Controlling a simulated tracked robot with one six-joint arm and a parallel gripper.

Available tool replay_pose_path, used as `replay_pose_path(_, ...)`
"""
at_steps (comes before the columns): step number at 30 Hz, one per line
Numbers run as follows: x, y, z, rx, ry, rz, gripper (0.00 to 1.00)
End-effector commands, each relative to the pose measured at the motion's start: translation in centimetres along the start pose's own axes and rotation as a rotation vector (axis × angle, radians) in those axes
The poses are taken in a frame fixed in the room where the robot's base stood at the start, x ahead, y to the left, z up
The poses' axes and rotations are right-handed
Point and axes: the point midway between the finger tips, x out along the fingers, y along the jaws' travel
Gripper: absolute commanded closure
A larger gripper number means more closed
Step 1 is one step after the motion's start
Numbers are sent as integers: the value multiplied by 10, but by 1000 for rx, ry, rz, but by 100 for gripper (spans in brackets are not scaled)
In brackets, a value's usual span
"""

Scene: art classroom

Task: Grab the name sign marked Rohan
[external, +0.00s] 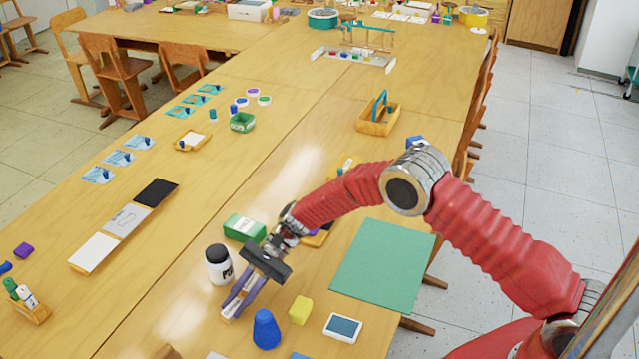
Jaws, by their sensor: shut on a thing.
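My gripper (243,292) reaches down over the long wooden table from the right, with its dark palm above the fingers. It is shut on a small pale name sign (230,308), seen between and below the purplish fingers. The fingers hide most of the sign, and any name on it is too small to read. I cannot tell whether the sign touches the table.
A white jar with a black lid (219,265) stands close left of my gripper. A green box (244,228) is behind it. A green mat (384,266) is right.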

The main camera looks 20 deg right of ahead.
Motion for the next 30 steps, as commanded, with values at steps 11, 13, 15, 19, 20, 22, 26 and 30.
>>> replay_pose_path(11, -3, -2, 6, -1, 0, 0, 100)
replay_pose_path(13, -6, -4, 12, -3, 0, -1, 100)
replay_pose_path(15, -10, -6, 20, -3, -1, -1, 100)
replay_pose_path(19, -20, -12, 38, -3, -1, -1, 100)
replay_pose_path(20, -22, -13, 43, -4, -1, -1, 100)
replay_pose_path(22, -28, -16, 54, -3, -1, -1, 100)
replay_pose_path(26, -37, -22, 71, -3, -1, -1, 100)
replay_pose_path(30, -43, -24, 83, -2, -2, 0, 100)
